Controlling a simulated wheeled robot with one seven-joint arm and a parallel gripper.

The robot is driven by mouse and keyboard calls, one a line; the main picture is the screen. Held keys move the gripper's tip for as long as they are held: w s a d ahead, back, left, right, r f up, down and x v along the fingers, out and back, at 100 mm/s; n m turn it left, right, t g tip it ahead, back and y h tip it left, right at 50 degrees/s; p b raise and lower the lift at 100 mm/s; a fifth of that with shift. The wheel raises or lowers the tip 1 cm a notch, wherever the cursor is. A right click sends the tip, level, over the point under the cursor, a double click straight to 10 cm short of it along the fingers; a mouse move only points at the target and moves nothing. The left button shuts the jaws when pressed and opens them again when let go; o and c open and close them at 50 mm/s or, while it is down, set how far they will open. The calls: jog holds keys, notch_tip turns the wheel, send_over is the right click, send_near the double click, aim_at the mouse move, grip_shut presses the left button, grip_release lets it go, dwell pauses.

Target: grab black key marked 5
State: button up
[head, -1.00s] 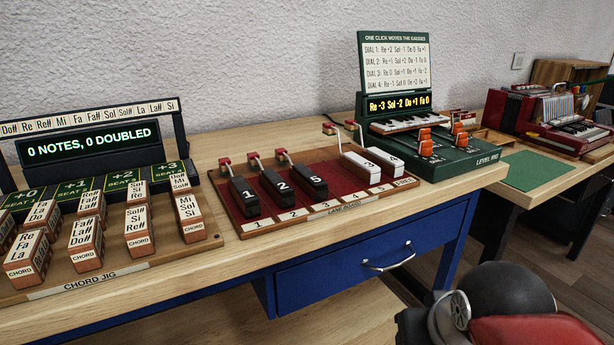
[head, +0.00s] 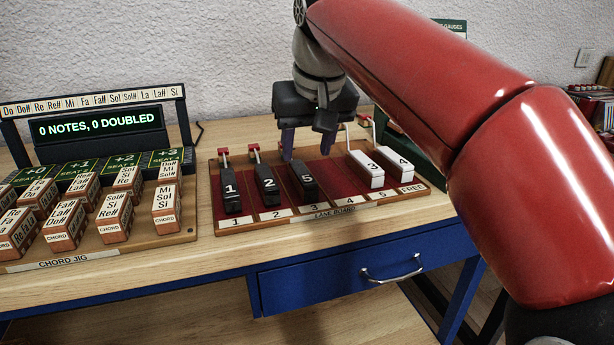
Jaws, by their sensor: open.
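The black key marked 5 (head: 304,183) lies in lane 3 of the red lane board (head: 334,186), right of the black keys marked 2 (head: 267,185) and 1 (head: 231,191). My gripper (head: 306,145) is above the board, near the far end of key 5, fingers pointing down. Its fingers are apart and nothing shows between them. The near finger hides part of the board behind key 5. I cannot tell whether a finger touches the key.
White keys marked 3 (head: 366,170) and 4 (head: 397,168) lie right of key 5, with bare lane between. Wire levers stand behind the keys. The chord jig (head: 150,230) with several blocks is at left. My red arm hides much of the right side.

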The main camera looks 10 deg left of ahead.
aim_at(301, 169)
jog(key=b+x, duration=0.1)
jog(key=x, duration=0.5)
jog(key=shift+w+a+f, duration=0.15)
jog(key=shift+a+f, duration=0.1)
grip_shut()
jog(key=shift+r, duration=0.1)
